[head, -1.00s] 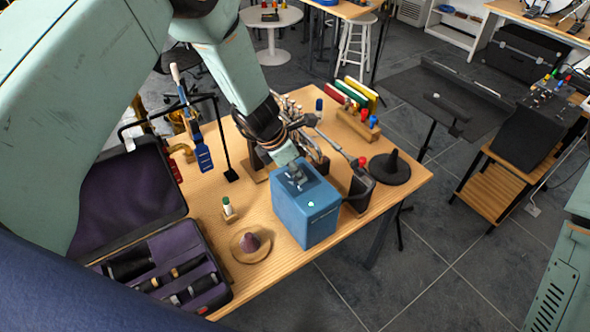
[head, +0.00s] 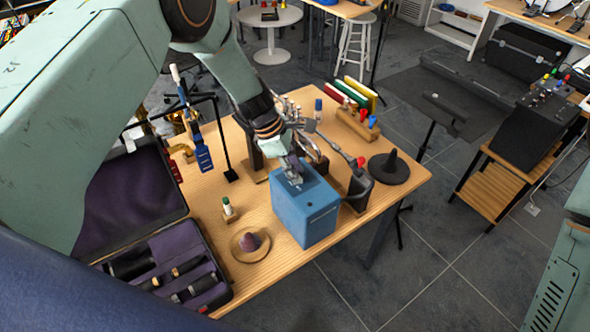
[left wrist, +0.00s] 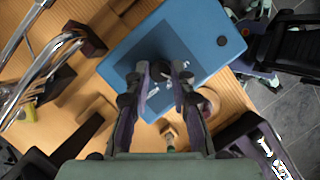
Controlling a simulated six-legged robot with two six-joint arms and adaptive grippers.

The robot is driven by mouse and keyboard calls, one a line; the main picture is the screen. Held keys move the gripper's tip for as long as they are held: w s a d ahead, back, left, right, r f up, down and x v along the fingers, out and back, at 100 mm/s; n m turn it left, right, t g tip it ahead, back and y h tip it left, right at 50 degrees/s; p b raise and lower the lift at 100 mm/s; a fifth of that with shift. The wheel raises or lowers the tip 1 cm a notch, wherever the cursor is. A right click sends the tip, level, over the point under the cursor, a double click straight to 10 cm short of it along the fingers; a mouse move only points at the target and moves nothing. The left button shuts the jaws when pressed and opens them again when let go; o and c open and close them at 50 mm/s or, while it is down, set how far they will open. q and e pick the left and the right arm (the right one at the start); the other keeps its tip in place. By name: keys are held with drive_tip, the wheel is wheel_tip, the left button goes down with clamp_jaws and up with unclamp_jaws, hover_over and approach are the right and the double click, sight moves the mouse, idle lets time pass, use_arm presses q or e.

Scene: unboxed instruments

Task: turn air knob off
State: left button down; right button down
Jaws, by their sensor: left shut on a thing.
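A blue box (head: 310,215) stands near the front edge of the wooden table; in the left wrist view its blue top (left wrist: 190,35) has a darker panel and a small dark round spot near one corner. My left gripper (head: 293,174) reaches down onto the top of the box. In the left wrist view, the two fingers of my left gripper (left wrist: 160,80) are closed around a small dark knob (left wrist: 159,68) on the panel. The fingers largely hide the knob, so its angle is unclear. My right gripper is out of view.
An open case (head: 195,240) lies left of the box.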

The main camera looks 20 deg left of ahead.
use_arm(q)
drive_tip(key=m+b, duration=0.1)
drive_tip(key=m+g+b, duration=0.1)
drive_tip(key=m, duration=0.1)
drive_tip(key=m+g+b, duration=0.1)
drive_tip(key=m, duration=0.1)
drive_tip(key=shift+f, duration=0.3)
drive_tip(key=shift+m, duration=0.4)
drive_tip(key=c, duration=1.1)
unclamp_jaws()
drive_tip(key=shift+w+r, duration=0.1)
drive_tip(key=shift+w, duration=0.05)
drive_tip(key=shift+c, duration=0.2)
drive_tip(key=shift+r, duration=0.1)
drive_tip(key=shift+r, duration=0.15)
drive_tip(key=v, duration=1.1)
drive_tip(key=shift+w+a+r, duration=0.2)
drive_tip(key=shift+r, duration=0.05)
drive_tip(key=shift+s, duration=0.1)
